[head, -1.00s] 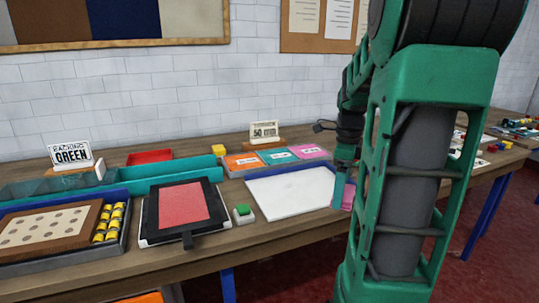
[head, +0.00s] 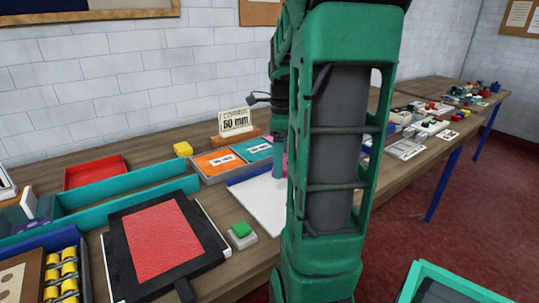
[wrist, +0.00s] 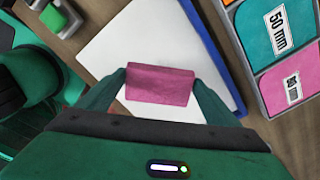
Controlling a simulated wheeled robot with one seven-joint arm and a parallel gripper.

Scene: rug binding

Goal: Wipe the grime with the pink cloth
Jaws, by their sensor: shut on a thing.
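The pink cloth (wrist: 160,85) is held between the two fingertips of my gripper (wrist: 160,83), which is shut on it. In the wrist view the cloth appears over the white board (wrist: 120,45); I cannot tell whether it touches the surface. The board also shows in the head view (head: 258,206), partly hidden behind my arm. My gripper is largely hidden there. I see no clear grime on the visible white part; the area under the cloth and behind the fingers is hidden.
A blue strip (wrist: 208,55) edges the board. Beside it is a tray with orange (head: 218,163) and teal (wrist: 275,25) sections. A green button block (head: 242,234) and a black-framed red panel (head: 165,240) lie left of the board. A 50 mm sign (head: 235,122) stands behind.

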